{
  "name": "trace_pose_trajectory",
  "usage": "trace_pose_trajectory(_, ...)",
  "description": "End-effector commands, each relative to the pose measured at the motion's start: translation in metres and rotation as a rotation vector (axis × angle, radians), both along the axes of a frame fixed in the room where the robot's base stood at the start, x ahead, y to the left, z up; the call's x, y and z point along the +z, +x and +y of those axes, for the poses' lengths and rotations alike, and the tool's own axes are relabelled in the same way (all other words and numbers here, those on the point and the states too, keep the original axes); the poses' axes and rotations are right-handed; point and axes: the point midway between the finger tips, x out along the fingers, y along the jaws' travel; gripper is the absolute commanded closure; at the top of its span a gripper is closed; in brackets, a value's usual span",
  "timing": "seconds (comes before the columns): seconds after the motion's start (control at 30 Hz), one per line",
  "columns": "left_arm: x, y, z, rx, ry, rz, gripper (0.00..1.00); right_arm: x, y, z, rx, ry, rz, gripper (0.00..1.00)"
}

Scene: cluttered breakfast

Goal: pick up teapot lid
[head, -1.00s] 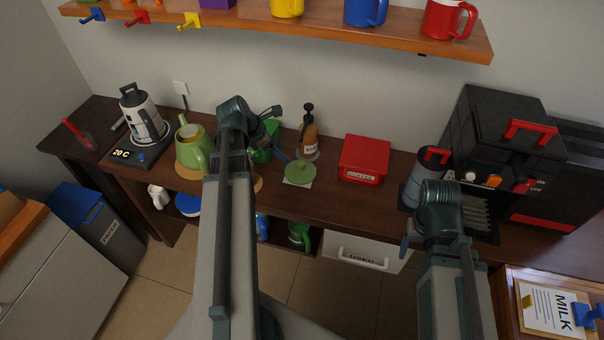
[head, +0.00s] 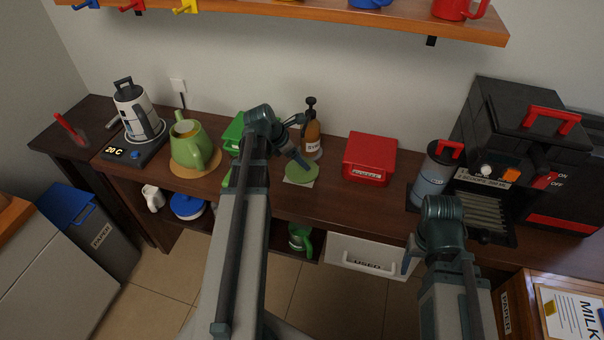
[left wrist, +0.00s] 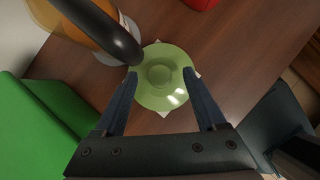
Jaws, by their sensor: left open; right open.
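The green teapot lid (head: 302,174) lies on a small pale napkin on the counter. In the left wrist view the lid (left wrist: 160,76) shows a round knob at its centre. My left gripper (left wrist: 160,72) is open, with one fingertip at each side of the lid and the knob between them. In the head view my left gripper (head: 304,150) is just above the lid and partly covers it. The green teapot (head: 187,146) stands on a round mat at the left, with no lid on it. My right gripper (head: 408,255) is at the counter's front, away from the lid.
A syrup-like bottle (head: 312,130) stands just behind the lid; its dark top (left wrist: 115,38) is close to my left finger. A green box (head: 236,134) is left of the lid and a red box (head: 369,160) right of it. A coffee machine (head: 500,160) stands at the right.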

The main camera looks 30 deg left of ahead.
Motion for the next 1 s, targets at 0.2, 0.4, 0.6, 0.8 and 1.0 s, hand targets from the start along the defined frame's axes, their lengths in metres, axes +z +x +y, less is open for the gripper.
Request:
trace_pose_trajectory(0.2, -0.0210, 0.0089, -0.0052, 0.000, 0.000, 0.000, 0.27, -0.0210, 0.0000, 0.0000, 0.000, 0.000, 0.000, 0.32)
trace_pose_trajectory(0.4, -0.0189, 0.0088, -0.0054, 0.000, 0.000, 0.000, 0.27, -0.0189, 0.0000, 0.0000, 0.000, 0.000, 0.000, 0.32)
trace_pose_trajectory(0.6, -0.0189, 0.0087, -0.0052, 0.000, 0.000, 0.000, 0.61, -0.0188, 0.0000, 0.0000, 0.000, 0.000, 0.000, 0.32)
trace_pose_trajectory(0.8, -0.0189, 0.0087, -0.0051, 0.000, 0.000, 0.000, 0.97, -0.0189, 0.0000, 0.0000, 0.000, 0.000, 0.000, 0.32)
trace_pose_trajectory(1.0, -0.0189, 0.0087, -0.0051, 0.000, 0.000, 0.000, 1.00, -0.0189, 0.0000, 0.0000, 0.000, 0.000, 0.000, 0.32)
